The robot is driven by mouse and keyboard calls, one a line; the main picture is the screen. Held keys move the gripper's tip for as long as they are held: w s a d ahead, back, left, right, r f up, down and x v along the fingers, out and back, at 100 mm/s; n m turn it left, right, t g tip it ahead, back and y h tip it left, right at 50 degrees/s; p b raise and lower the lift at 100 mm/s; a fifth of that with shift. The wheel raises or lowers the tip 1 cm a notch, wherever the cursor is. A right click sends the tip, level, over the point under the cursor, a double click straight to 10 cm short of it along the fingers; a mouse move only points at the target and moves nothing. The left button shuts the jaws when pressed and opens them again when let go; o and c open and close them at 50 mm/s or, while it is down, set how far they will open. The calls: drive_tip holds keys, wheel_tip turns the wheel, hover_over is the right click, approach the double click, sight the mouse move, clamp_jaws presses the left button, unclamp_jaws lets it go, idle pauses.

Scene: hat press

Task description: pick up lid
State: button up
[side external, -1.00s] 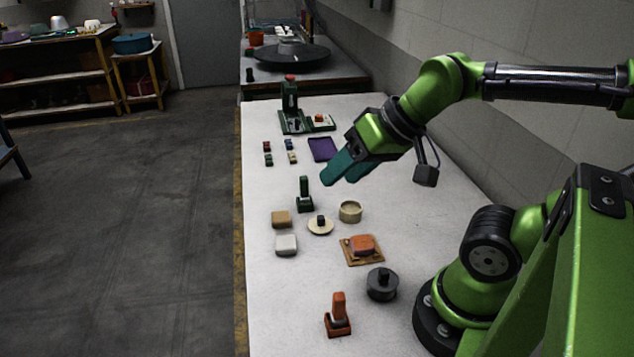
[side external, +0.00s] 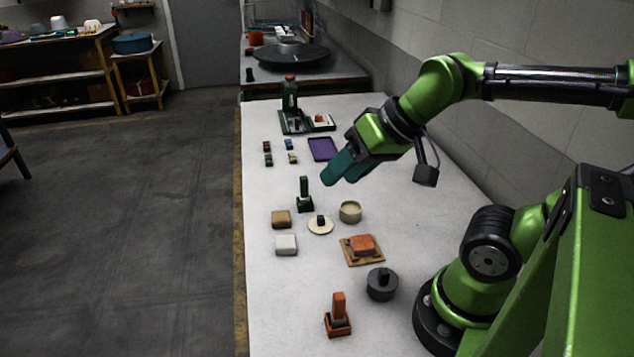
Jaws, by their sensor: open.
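A round cream lid (side external: 320,226) with a dark knob lies flat on the white table (side external: 400,215). An open round cream pot (side external: 350,212) stands just to its right and slightly behind, apart from it. My gripper (side external: 333,172) has teal fingers and hangs above the table, behind and a little right of the lid, angled down to the left. It is open and holds nothing that I can see. The gap between its fingers is hard to make out from this side.
A green upright tool (side external: 304,196), tan block (side external: 281,219) and white block (side external: 286,245) stand near the lid. In front are an orange block (side external: 362,246) on a board, a dark round weight (side external: 382,284) and an orange tool (side external: 338,316). Behind are a purple tray (side external: 322,149) and green press (side external: 291,108).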

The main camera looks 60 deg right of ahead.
drive_tip(key=m+g+h, duration=0.2)
drive_tip(key=m+g, duration=0.3)
drive_tip(key=g, duration=0.2)
hover_over(320, 216)
drive_tip(key=f, duration=1.7)
drive_tip(key=shift+w+d+f, duration=0.2)
drive_tip(key=shift+w+f, duration=0.05)
drive_tip(key=shift+f, duration=0.15)
drive_tip(key=shift+s+a+f, duration=0.1)
drive_tip(key=shift+s+f, duration=0.05)
drive_tip(key=shift+f, duration=1.2)
drive_tip(key=shift+s+f, duration=0.15)
drive_tip(key=shift+f, duration=1.15)
clamp_jaws()
